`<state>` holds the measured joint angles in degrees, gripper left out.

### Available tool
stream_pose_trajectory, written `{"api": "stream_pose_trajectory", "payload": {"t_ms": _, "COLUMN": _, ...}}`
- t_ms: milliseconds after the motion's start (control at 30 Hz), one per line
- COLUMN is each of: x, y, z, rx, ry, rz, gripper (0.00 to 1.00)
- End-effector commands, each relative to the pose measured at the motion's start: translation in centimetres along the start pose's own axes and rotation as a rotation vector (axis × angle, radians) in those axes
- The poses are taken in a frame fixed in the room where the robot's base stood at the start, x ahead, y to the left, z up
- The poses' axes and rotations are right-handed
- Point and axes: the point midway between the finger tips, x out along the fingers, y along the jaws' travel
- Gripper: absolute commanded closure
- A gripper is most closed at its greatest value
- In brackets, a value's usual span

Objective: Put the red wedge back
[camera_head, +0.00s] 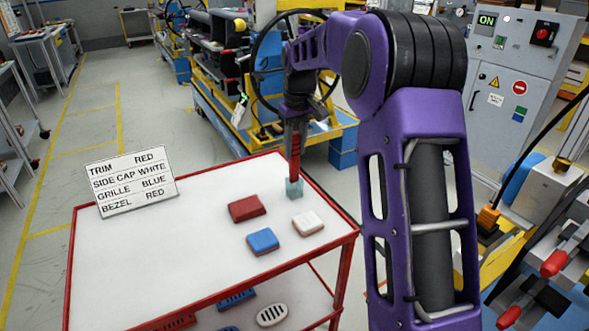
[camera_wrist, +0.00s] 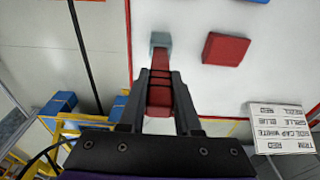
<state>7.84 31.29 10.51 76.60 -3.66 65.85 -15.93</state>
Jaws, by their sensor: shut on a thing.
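My gripper (camera_wrist: 160,76) is shut on a long, narrow red piece, which I take to be the red wedge (camera_wrist: 160,97). In the head view the red wedge (camera_head: 295,158) hangs nearly upright below my gripper (camera_head: 296,122). Its lower end meets a small pale blue block (camera_head: 294,187) near the table's far right edge. The pale block also shows in the wrist view (camera_wrist: 160,40), just beyond the wedge's tip. I cannot tell whether the tip is inside the block, touching it or just above it.
A white table (camera_head: 150,260) with a red rim holds a red block (camera_head: 247,208), a blue block (camera_head: 263,241) and a white block (camera_head: 308,223) near the pale block. A lettered sign (camera_head: 131,181) stands at the back left. The table's left and front are clear.

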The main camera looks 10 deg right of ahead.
Motion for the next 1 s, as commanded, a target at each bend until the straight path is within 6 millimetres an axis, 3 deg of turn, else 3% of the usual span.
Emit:
{"api": "stream_pose_trajectory", "payload": {"t_ms": 400, "x": 4.4, "y": 0.0, "z": 0.6, "rx": 0.001, "ry": 0.000, "rz": -0.001, "gripper": 1.00}}
{"api": "stream_pose_trajectory", "payload": {"t_ms": 767, "x": 4.8, "y": 0.0, "z": 0.6, "rx": 0.001, "ry": 0.000, "rz": 0.000, "gripper": 1.00}}
{"api": "stream_pose_trajectory", "payload": {"t_ms": 800, "x": 4.7, "y": 0.0, "z": 0.6, "rx": 0.001, "ry": 0.001, "rz": 0.000, "gripper": 0.61}}
{"api": "stream_pose_trajectory", "payload": {"t_ms": 933, "x": 4.7, "y": 0.0, "z": 0.6, "rx": 0.001, "ry": 0.000, "rz": 0.000, "gripper": 0.38}}
{"api": "stream_pose_trajectory", "payload": {"t_ms": 1000, "x": 4.7, "y": 0.0, "z": 0.6, "rx": 0.001, "ry": 0.000, "rz": 0.000, "gripper": 0.38}}
